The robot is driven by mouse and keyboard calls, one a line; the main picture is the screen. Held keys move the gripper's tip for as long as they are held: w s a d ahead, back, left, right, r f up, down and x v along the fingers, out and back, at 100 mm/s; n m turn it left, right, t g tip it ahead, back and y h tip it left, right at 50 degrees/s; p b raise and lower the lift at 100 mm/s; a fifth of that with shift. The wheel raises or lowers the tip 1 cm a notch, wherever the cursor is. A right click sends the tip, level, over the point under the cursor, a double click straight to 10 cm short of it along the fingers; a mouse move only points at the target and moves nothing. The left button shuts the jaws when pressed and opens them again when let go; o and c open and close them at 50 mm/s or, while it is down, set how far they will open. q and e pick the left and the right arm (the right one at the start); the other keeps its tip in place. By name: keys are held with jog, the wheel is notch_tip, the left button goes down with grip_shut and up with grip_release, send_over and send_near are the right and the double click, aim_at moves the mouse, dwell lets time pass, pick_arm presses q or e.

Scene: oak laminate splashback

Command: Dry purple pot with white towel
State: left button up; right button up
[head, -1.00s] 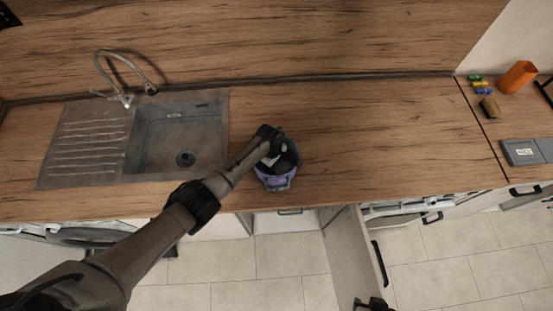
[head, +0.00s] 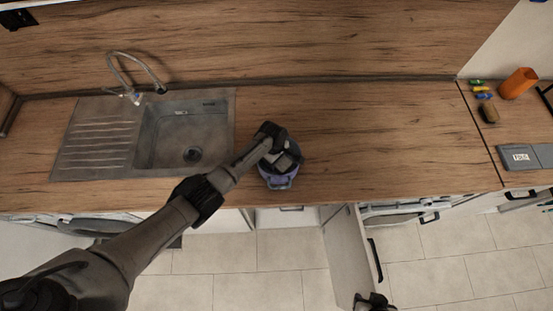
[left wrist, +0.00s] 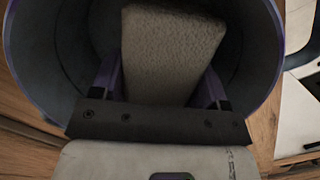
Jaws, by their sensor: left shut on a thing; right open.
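The purple pot (head: 281,183) stands on the wooden counter to the right of the sink, near the front edge. My left gripper (head: 285,161) is over the pot's opening, its fingers pointing down inside. In the left wrist view the left gripper (left wrist: 165,85) is shut on the white towel (left wrist: 168,45), a folded, textured block held inside the pot. The pot's purple rim (left wrist: 278,20) curves around it. Whether the towel touches the pot's wall or bottom I cannot tell. My right gripper (head: 374,301) shows only partly at the bottom edge, by the open cabinet door.
A metal sink (head: 190,135) with a tap (head: 133,95) is at the left. An open cabinet door (head: 347,255) juts out below the counter. An orange cup (head: 518,83), small coloured items and a grey box (head: 520,157) lie at the far right. The counter's middle right is clear.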

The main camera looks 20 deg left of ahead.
pick_arm(q)
jog(key=r+p, duration=0.6)
jog(key=r, duration=0.1)
jog(key=shift+w+d, duration=0.1)
jog(key=shift+w, duration=0.2)
notch_tip(320, 180, up, 3)
jog(key=shift+w+r+p, duration=0.1)
jog(key=shift+p, duration=1.05)
jog(key=shift+d+r, duration=0.1)
jog(key=shift+w+r, duration=0.1)
jog(key=shift+r, duration=0.9)
jog(key=shift+f+b, duration=0.2)
jog(key=shift+b, duration=0.15)
jog(key=shift+f+b, duration=1.55)
jog(key=shift+f, duration=0.75)
jog(key=shift+f, duration=0.3)
